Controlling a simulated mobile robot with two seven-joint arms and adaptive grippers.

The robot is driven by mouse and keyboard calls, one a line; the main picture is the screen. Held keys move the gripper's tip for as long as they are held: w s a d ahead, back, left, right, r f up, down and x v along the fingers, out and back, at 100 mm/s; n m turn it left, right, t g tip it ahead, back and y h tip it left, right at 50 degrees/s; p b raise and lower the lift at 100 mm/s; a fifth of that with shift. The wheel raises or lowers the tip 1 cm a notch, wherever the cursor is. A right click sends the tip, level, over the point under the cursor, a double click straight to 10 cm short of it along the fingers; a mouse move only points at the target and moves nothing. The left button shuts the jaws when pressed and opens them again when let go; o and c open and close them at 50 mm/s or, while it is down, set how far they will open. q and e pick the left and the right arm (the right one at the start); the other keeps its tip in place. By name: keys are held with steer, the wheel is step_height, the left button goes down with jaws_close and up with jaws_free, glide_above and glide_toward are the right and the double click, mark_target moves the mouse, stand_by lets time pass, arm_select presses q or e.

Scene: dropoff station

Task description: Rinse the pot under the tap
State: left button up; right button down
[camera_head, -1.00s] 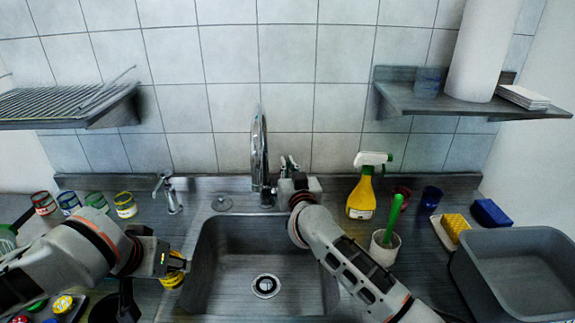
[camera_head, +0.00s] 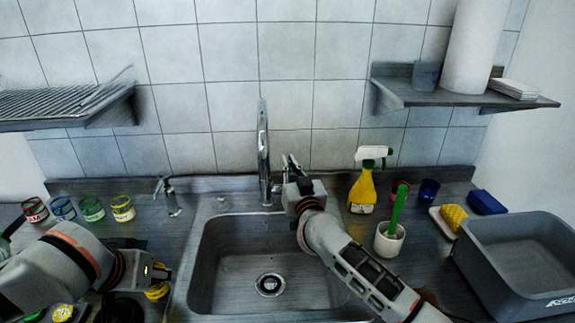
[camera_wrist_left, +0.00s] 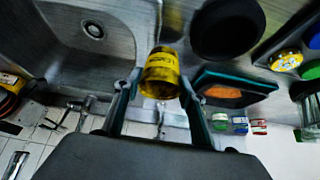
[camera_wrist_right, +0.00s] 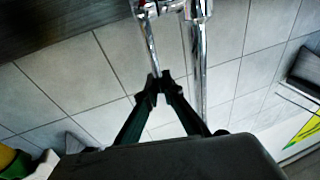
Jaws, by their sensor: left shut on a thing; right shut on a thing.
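A small yellow pot (camera_wrist_left: 160,72) with a dark label is between the fingers of my left gripper (camera_head: 158,282), which is shut on it. In the head view the pot (camera_head: 157,292) is mostly hidden, at the left rim of the sink (camera_head: 220,270). The chrome tap (camera_head: 264,150) stands behind the sink, its tall spout above the basin. My right gripper (camera_head: 299,188) is shut on the tap's thin lever (camera_wrist_right: 150,45), right of the spout. No water stream shows.
Several coloured tins (camera_head: 93,208) and a small dispenser (camera_head: 167,196) stand back left. A spray bottle (camera_head: 363,188), a white cup (camera_head: 389,240) with a green-handled brush, sponges and a grey tub (camera_head: 475,270) are right. A black round thing (camera_wrist_left: 228,28) lies near the held pot.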

steer(key=c, duration=2.2)
jaws_free()
steer(key=v, duration=1.2)
steer(key=shift+f, duration=0.1)
